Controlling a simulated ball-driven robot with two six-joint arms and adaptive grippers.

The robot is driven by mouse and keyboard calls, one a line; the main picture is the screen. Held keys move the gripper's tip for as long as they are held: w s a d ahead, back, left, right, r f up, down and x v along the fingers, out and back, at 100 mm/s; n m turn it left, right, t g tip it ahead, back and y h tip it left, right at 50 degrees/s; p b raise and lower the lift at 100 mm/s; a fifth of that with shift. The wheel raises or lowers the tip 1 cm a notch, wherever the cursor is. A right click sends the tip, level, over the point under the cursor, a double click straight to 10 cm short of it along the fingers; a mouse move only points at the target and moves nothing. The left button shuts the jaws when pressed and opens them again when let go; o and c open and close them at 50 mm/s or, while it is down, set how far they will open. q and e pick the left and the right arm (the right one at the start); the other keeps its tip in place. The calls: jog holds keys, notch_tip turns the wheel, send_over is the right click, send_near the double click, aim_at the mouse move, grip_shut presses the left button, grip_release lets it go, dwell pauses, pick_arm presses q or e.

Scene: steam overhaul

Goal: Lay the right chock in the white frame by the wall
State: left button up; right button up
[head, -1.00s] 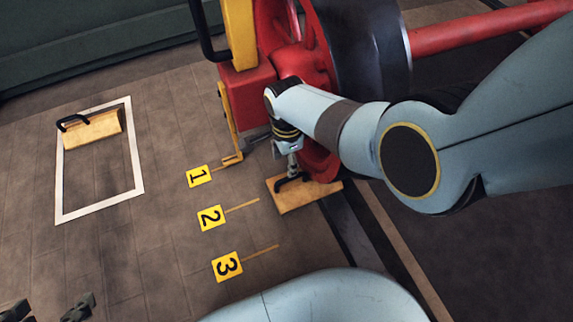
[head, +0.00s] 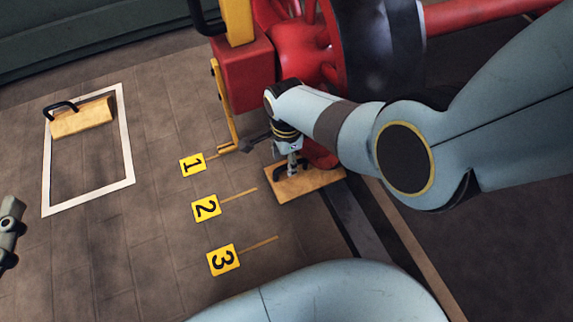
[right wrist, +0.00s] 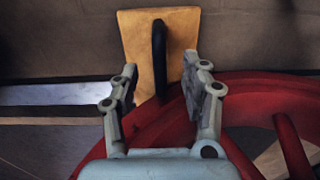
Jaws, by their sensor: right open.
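The right chock (head: 318,183) is a wooden wedge with a black handle. It lies on the floor against the red wheel, beside the rail. My right gripper (head: 292,172) is over it, pointing down. In the right wrist view the open fingers (right wrist: 160,82) stand on either side of the black handle (right wrist: 159,45), with gaps visible on both sides. The white frame (head: 128,160) is a floor outline at the left near the wall. Another wooden chock (head: 90,119) with a black handle lies at its far end. Part of my left gripper (head: 9,228) shows at the left edge.
The red wheel (head: 290,45) and a red block (head: 243,75) with a yellow bracket stand close behind the right gripper. Yellow floor markers 1 (head: 192,165), 2 (head: 206,208) and 3 (head: 222,260) lie between the frame and the rail (head: 357,225). The near part of the frame is bare.

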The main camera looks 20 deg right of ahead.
notch_tip(320, 180, down, 3)
jog(key=shift+r+b, duration=0.15)
jog(key=shift+b, duration=0.75)
pick_arm(q)
notch_tip(320, 180, up, 13)
jog(key=w+d+m+t+h, duration=0.1)
jog(key=w+m+t+h, duration=0.1)
jog(key=t, duration=0.4)
jog(key=shift+w+d+r+h, duration=0.2)
jog(key=shift+w+d+h, duration=0.1)
jog(key=shift+w, duration=0.1)
pick_arm(e)
jog(key=shift+c, duration=0.4)
grip_shut()
pick_arm(q)
jog(key=shift+r, duration=0.1)
